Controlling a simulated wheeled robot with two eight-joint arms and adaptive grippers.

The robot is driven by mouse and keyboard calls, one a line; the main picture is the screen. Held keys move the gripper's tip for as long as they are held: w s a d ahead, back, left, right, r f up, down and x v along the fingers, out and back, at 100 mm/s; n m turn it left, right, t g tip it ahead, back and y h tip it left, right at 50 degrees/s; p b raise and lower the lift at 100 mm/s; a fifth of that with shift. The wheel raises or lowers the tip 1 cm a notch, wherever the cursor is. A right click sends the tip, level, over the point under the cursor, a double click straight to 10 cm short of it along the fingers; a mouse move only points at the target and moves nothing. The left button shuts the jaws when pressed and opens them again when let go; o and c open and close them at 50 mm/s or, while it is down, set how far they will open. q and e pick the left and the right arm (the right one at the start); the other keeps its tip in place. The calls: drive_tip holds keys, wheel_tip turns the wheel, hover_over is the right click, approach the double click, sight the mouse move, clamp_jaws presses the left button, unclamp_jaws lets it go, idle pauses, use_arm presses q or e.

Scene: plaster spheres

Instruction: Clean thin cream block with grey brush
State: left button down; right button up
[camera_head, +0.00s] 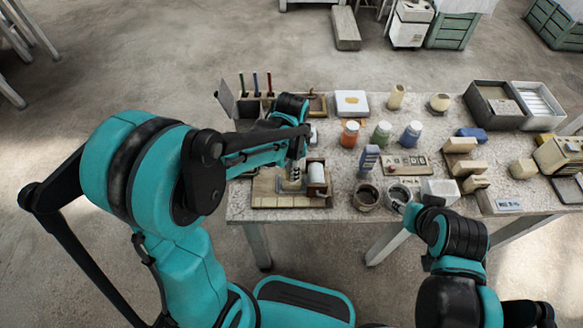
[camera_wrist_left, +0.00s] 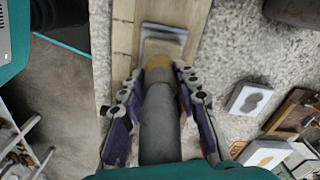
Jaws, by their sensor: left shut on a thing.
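My left gripper (camera_head: 292,178) is low over a wooden board (camera_head: 285,202) at the table's front left. In the left wrist view the gripper (camera_wrist_left: 153,100) is shut around the grey handle of the grey brush (camera_wrist_left: 158,125). The brush has a tan collar, and its far end points at a pale cream piece with a grey edge (camera_wrist_left: 163,38) on the board. I cannot tell whether this is the thin cream block or whether the brush touches it. My right gripper (camera_head: 403,200) is beside a grey pot; its fingers are too small to read.
Brown (camera_head: 366,197) and grey pots are at the front edge. Orange (camera_head: 349,134), green and blue jars stand behind. Several cream blocks (camera_head: 461,144) lie to the right. Grey trays (camera_head: 493,118) are at the back right.

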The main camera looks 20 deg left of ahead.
use_arm(q)
drive_tip(key=shift+f+b, duration=0.5)
drive_tip(key=shift+f, duration=0.1)
drive_tip(key=shift+s+d+r, duration=0.1)
drive_tip(key=shift+s+d, duration=0.1)
drive_tip(key=shift+s, duration=0.4)
drive_tip(key=shift+s+d, duration=0.15)
drive_tip(key=shift+s, duration=0.4)
drive_tip(key=shift+w+a, duration=0.2)
drive_tip(key=shift+w, duration=0.6)
drive_tip(key=shift+w+a, duration=0.25)
drive_tip(key=shift+w, duration=0.5)
drive_tip(key=shift+w+a, duration=0.2)
drive_tip(key=shift+w, duration=0.6)
drive_tip(key=shift+s+d, duration=0.2)
drive_tip(key=shift+s, duration=0.4)
drive_tip(key=shift+s+d, duration=0.15)
drive_tip(key=shift+s, duration=0.45)
drive_tip(key=shift+s+d, duration=0.15)
drive_tip(key=shift+s, duration=0.45)
drive_tip(key=shift+s+d, duration=0.15)
drive_tip(key=shift+s, duration=0.4)
